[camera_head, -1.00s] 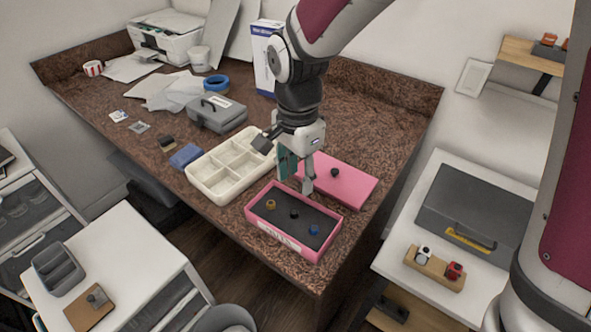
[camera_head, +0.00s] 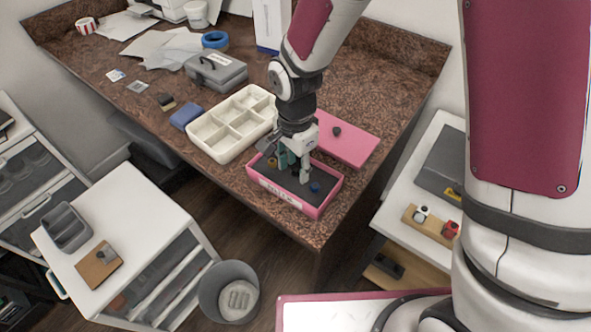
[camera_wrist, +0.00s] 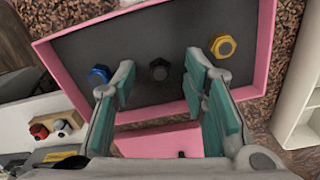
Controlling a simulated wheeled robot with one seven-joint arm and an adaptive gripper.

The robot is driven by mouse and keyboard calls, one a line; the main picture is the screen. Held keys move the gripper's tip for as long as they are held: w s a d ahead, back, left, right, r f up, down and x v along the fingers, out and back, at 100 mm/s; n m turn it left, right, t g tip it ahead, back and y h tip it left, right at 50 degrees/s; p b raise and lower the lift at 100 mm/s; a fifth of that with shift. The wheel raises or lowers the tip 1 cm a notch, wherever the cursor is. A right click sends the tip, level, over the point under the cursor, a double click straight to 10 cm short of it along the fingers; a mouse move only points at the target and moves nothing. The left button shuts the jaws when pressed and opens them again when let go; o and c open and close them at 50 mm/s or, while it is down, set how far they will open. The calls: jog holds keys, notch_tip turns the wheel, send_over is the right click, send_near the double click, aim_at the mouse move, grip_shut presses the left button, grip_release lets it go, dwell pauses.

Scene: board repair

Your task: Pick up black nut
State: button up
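The black nut (camera_wrist: 159,69) lies on the dark floor of the pink box (camera_head: 325,207). In the wrist view it sits between a blue nut (camera_wrist: 99,75) and a yellow nut (camera_wrist: 223,46). My gripper (camera_wrist: 158,85) is open, one finger on each side of the black nut in that view, with nothing held. In the head view my gripper (camera_head: 294,170) is over the box, its fingers low inside the walls. They mostly hide the black nut there. I cannot tell the exact height left above the nut.
The pink lid (camera_head: 352,144) with a dark knob (camera_head: 337,131) lies just behind the box. A cream compartment tray (camera_head: 206,142) stands to the left. A grey bin (camera_head: 228,291) stands on the floor below.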

aim_at(295, 169)
jog(key=c, duration=0.9)
jog(key=shift+c, duration=0.2)
jog(key=shift+r, duration=0.15)
jog(key=shift+r, duration=0.55)
notch_tip(295, 169, up, 2)
jog(key=shift+w+r, duration=0.1)
jog(key=shift+r, duration=0.1)
jog(key=s+d+p, duration=0.2)
jog(key=s+p, duration=0.1)
jog(key=s, duration=0.4)
jog(key=s+d+r+p, duration=0.1)
jog(key=s+d+p, duration=0.2)
jog(key=s, duration=0.5)
jog(key=shift+s+r+p, duration=0.2)
jog(key=shift+p, duration=0.15)
